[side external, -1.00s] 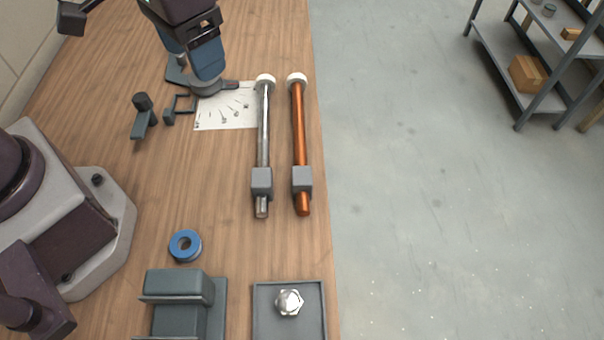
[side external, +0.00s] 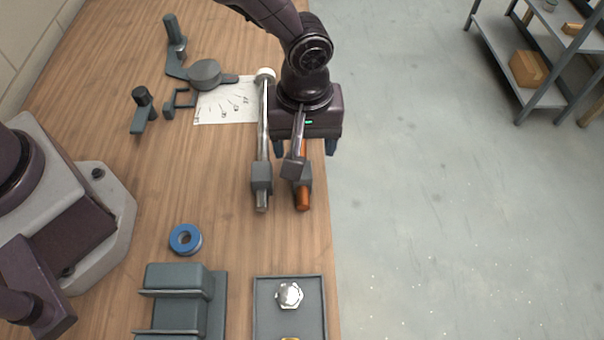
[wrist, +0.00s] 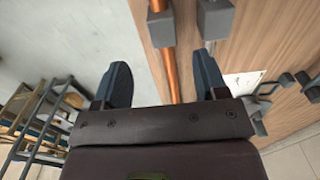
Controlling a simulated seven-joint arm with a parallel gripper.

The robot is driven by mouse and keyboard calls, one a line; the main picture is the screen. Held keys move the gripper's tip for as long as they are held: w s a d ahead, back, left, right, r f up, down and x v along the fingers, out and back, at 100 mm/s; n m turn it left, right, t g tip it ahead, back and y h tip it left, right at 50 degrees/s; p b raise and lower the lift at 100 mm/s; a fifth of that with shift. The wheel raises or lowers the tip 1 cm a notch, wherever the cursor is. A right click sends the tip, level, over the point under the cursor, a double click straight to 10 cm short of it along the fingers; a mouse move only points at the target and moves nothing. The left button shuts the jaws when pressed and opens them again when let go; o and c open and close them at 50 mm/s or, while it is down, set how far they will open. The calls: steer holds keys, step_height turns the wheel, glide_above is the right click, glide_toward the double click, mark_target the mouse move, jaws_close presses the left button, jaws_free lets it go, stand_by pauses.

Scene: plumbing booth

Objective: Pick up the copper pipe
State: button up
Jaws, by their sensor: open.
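The copper pipe (side external: 303,198) lies lengthwise near the table's right edge, its near part in a grey block (side external: 303,172). My gripper (side external: 304,147) hangs over its middle, open and empty, with one blue finger to each side. My wrist hides the pipe's far part in the side view. In the wrist view the copper pipe (wrist: 170,72) runs between the open fingers of my gripper (wrist: 162,75), nearer the right finger. I cannot tell the exact height of the fingertips above the table.
A steel pipe (side external: 262,201) lies parallel, close to the left; in the wrist view it (wrist: 210,46) is near the right finger. A blue ring (side external: 185,239), a grey fixture (side external: 178,290) and a tray (side external: 260,318) with a silver nut (side external: 289,295) sit nearer the camera.

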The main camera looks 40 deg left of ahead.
mark_target(303, 189)
steer(key=f, duration=0.9)
steer(key=shift+s+f, duration=0.1)
steer(key=shift+s, duration=0.1)
steer(key=shift+c, duration=0.2)
steer(key=c, duration=1.1)
